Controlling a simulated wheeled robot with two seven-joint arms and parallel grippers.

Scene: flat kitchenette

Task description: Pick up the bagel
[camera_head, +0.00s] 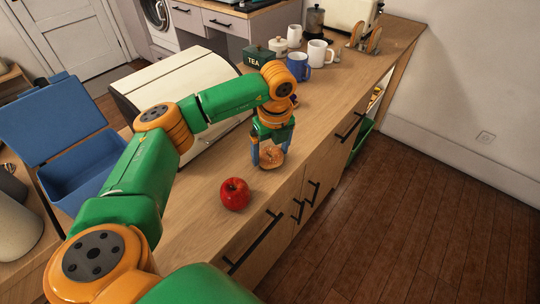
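The bagel (271,158) is a light brown ring on the wooden counter, near its front edge. My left gripper (270,155) reaches down over it from above, with one blue finger on each side of the bagel. The fingers are spread about as wide as the bagel. I cannot tell whether they touch it or grip it. The bagel appears to rest on the counter. My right gripper is not in view.
A red apple (234,194) sits on the counter in front of the bagel. A cream bread box (172,82) stands behind my arm. A blue mug (321,54), a white mug (318,56) and a green tea tin (257,56) are farther back. A blue open box (80,180) is at left.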

